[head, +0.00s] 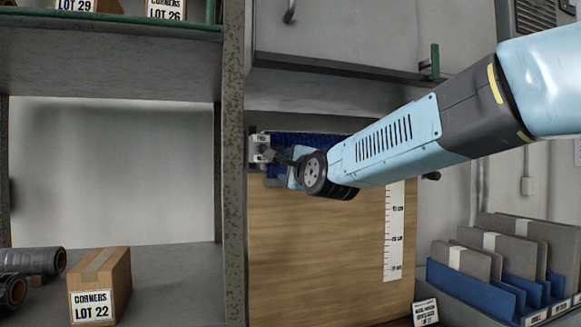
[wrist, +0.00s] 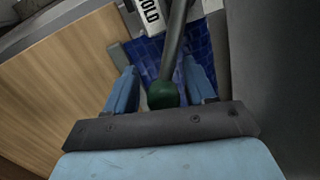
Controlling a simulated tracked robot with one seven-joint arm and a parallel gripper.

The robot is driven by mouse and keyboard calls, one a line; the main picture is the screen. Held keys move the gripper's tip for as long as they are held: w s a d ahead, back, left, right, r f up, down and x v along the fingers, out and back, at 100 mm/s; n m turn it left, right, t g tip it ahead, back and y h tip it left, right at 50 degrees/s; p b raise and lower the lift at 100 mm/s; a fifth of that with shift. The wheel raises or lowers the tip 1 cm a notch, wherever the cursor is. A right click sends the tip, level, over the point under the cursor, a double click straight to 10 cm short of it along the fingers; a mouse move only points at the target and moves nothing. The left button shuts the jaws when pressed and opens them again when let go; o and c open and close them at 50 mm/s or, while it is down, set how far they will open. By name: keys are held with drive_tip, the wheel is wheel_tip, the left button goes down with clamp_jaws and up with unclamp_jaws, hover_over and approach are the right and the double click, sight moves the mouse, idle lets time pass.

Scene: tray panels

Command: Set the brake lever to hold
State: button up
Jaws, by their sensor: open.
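The brake lever (wrist: 172,50) is a dark grey bar with a green knob (wrist: 163,95) in the wrist view. A white label (wrist: 151,14) beside its far end shows the letters "OLD", its first letter cut off. My gripper (wrist: 163,82) is open, its blue fingers on either side of the knob and lower bar; I cannot tell whether either finger touches. In the head view my gripper (head: 287,160) is in front of a blue tiled panel (head: 305,140), close to a small white block (head: 260,147). My arm hides much of the panel there.
A wooden board (head: 310,250) with a white ruler strip (head: 393,235) stands below. A grey post (head: 232,200) is left of it. A box marked LOT 22 (head: 100,285) sits on the left shelf. Blue file bins (head: 480,290) are at lower right. A grey cabinet (head: 340,40) hangs above.

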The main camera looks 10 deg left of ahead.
drive_tip(key=v, duration=1.3)
drive_tip(key=shift+s+d, duration=0.25)
drive_tip(key=s+d+f+n+g+h, duration=0.1)
drive_tip(key=d+f+n+g+h, duration=0.15)
drive_tip(key=d+f, duration=0.5)
drive_tip(key=s+d+f+n+g+h, duration=0.1)
drive_tip(key=d+f+n+h, duration=0.3)
drive_tip(key=d, duration=0.6)
drive_tip(key=s+d+f+n+g+h, duration=0.4)
drive_tip(key=s+d+f+n+g, duration=0.2)
drive_tip(key=s+d+f, duration=0.7)
drive_tip(key=s+d, duration=0.1)
drive_tip(key=d, duration=0.2)
drive_tip(key=shift+s+h, duration=0.2)
drive_tip(key=shift+h, duration=0.15)
